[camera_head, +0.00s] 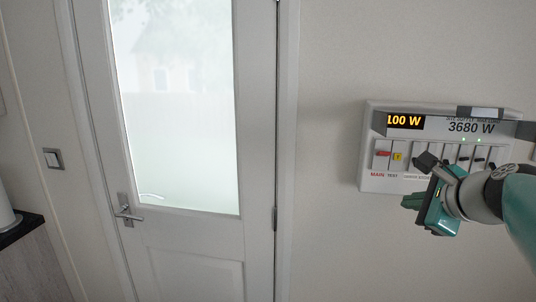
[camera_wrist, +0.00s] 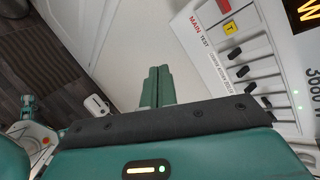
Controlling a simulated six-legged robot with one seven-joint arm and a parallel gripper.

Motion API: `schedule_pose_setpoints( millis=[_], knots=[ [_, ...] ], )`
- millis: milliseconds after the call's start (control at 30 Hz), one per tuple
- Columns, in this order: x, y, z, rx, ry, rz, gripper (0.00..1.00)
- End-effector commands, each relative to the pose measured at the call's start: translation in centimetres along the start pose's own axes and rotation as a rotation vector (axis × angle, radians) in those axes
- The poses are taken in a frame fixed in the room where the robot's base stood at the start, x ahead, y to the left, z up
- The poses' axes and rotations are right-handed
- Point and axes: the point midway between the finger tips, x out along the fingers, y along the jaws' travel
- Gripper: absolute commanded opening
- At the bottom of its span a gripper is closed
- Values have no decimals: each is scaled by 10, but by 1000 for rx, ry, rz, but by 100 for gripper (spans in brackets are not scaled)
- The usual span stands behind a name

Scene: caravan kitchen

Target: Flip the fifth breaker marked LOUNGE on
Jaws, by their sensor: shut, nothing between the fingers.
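The breaker panel (camera_head: 368,150) is a white box on the wall at the right of the head view. It has a red MAIN switch (camera_head: 383,154), a yellow TEST button (camera_head: 398,157) and a row of black breaker levers. Small green lights show above some breakers at the right of the row. I cannot read a LOUNGE label, and my arm covers part of the row and labels. In the wrist view the black levers (camera_wrist: 242,72) run down the right side. My gripper (camera_head: 411,201) is shut and empty below the panel's lower edge; its fingers (camera_wrist: 157,85) are left of the levers, apart from them.
The panel's display (camera_head: 405,121) reads about 100 W, beside a printed 3680 W. A white door (camera_head: 190,245) with frosted glass and a handle (camera_head: 127,213) stands left of the panel. A light switch (camera_head: 53,159) is further left. The wall between door and panel is bare.

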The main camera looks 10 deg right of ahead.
Motion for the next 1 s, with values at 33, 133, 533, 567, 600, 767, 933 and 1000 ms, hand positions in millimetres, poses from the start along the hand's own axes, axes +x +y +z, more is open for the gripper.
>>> schedule_pose_setpoints(
  millis=[33, 133, 533, 567, 600, 767, 933, 1000],
  knots=[
    [4, 34, 18, -187, -13, 69, 0],
    [8, 100, 41, -599, -39, 201, 0],
    [-13, 278, 40, -1979, -225, 565, 0],
    [-14, 281, 38, -2018, -231, 574, 0],
    [-14, 284, 37, -2052, -237, 583, 0],
    [-15, 286, 36, -2077, -241, 591, 0],
    [-15, 285, 36, -2073, -240, 589, 0],
    [-15, 285, 36, -2072, -240, 589, 0]
  ],
)
